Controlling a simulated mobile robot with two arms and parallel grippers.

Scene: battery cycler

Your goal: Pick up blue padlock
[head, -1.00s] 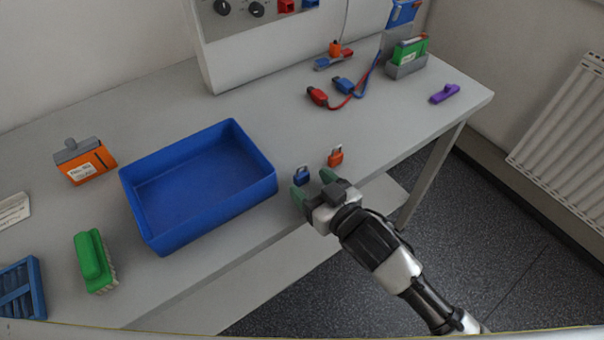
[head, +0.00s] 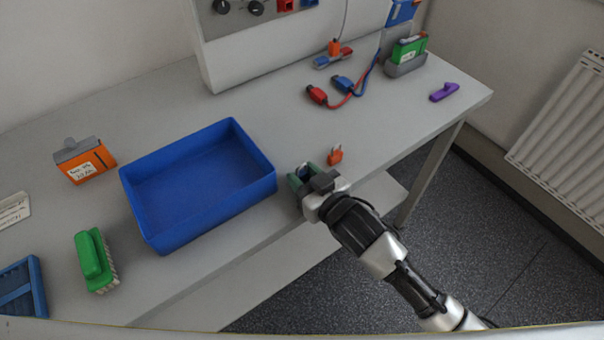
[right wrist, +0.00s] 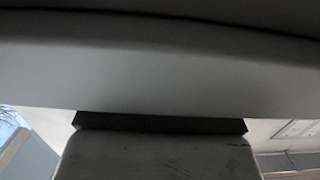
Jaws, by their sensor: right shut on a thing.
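The blue padlock (head: 304,170) is at the front part of the table, mostly hidden between the fingers of my right gripper (head: 302,176). My right gripper is shut on it, and only a bit of its shackle and body shows. I cannot tell whether it touches the table. An orange padlock (head: 335,155) stands just right of and behind the gripper, apart from it. The right wrist view shows only grey gripper parts close up, not the padlock. My left gripper is not in view.
An empty blue bin (head: 262,187) stands left of the gripper. Red and blue cables (head: 345,98) lie behind. A purple object (head: 444,92) lies right. The table's front edge is close to the gripper.

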